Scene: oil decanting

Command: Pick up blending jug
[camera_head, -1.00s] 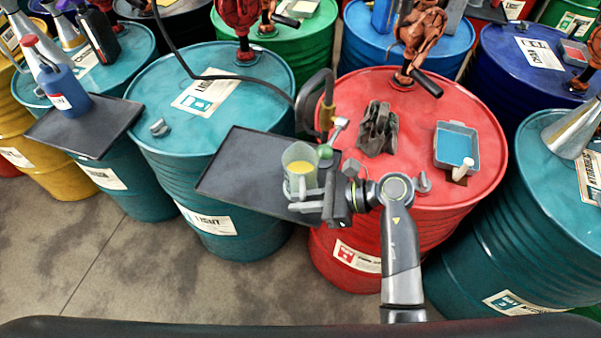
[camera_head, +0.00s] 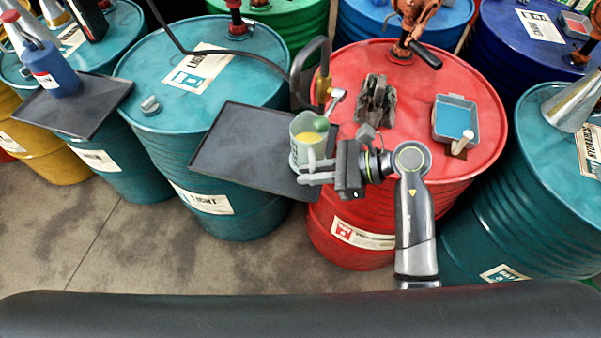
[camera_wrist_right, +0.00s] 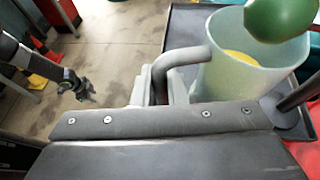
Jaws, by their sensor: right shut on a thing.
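The blending jug (camera_head: 299,154) is a pale green translucent cup with yellow liquid inside. It is upright over the right part of the dark tray (camera_head: 237,143). My right gripper (camera_head: 322,173) is shut on its handle, to the right of the body. The wrist view shows the jug (camera_wrist_right: 222,80) close up, with its curved grey handle (camera_wrist_right: 178,58) running into the jaws. I cannot tell whether the base clears the tray. My left gripper (camera_wrist_right: 80,90) shows small and dark at the left of the wrist view; its jaws are unclear.
A blue bottle (camera_head: 55,75) stands on another tray.

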